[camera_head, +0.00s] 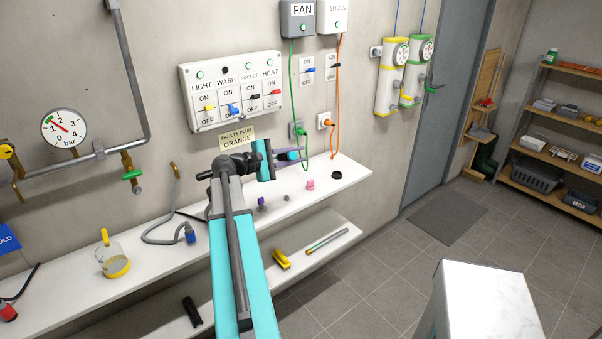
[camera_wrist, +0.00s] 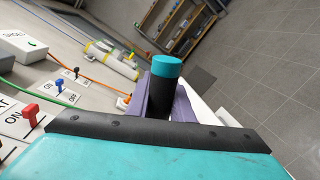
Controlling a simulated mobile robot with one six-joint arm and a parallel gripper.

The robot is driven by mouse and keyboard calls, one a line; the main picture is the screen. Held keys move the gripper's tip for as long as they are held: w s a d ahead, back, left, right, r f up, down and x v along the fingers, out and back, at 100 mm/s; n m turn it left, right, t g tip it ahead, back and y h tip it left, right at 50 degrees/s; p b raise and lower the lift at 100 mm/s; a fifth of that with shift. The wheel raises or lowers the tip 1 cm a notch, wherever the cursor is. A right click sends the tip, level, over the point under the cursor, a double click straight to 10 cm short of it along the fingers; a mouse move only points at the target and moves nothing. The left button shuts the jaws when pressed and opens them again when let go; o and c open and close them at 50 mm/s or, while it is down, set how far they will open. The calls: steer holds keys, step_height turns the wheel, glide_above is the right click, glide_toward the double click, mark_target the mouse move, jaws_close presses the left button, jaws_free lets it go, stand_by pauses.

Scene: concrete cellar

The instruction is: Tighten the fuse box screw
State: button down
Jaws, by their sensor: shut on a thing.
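The fuse box (camera_head: 232,93) is a pale wall panel with switches marked LIGHT, WASH, SOCKET and HEAT. Small dark dots show near its edges, but I cannot make out which is the screw. My gripper (camera_head: 290,155) is to the lower right of the box, apart from it, pointing right. In the wrist view my purple jaws (camera_wrist: 165,98) are shut on a black cylinder with a teal end (camera_wrist: 165,70), which looks like a tool handle. Its other end is hidden by my gripper body. The WASH switch (camera_head: 233,108) has a blue lever, and a dark round spot sits above it.
A white shelf (camera_head: 340,165) runs under the box with a jug (camera_head: 112,255), a grey hose (camera_head: 165,235) and small pieces. Green and orange cords (camera_head: 338,100) hang near my gripper. A white-topped block (camera_head: 490,300) stands at front right. The floor (camera_head: 395,260) between is clear.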

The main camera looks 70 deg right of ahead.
steer(key=w+r+m+b, duration=0.1)
steer(key=r+b, duration=0.1)
steer(key=w+r+m+b, duration=0.1)
steer(key=w+r+b, duration=0.1)
steer(key=w+r+m+t+b, duration=0.1)
steer(key=r, duration=0.1)
steer(key=shift+w+r+h+b, duration=0.25)
steer(key=shift+r+h+b, duration=0.05)
steer(key=shift+r+b, duration=0.1)
steer(key=shift+w+a+r+m+b, duration=0.15)
steer(key=shift+r+m+b, duration=0.1)
steer(key=shift+m+b, duration=0.15)
steer(key=shift+w+m+t, duration=0.2)
steer(key=shift+m+t, duration=0.1)
steer(key=shift+m, duration=0.1)
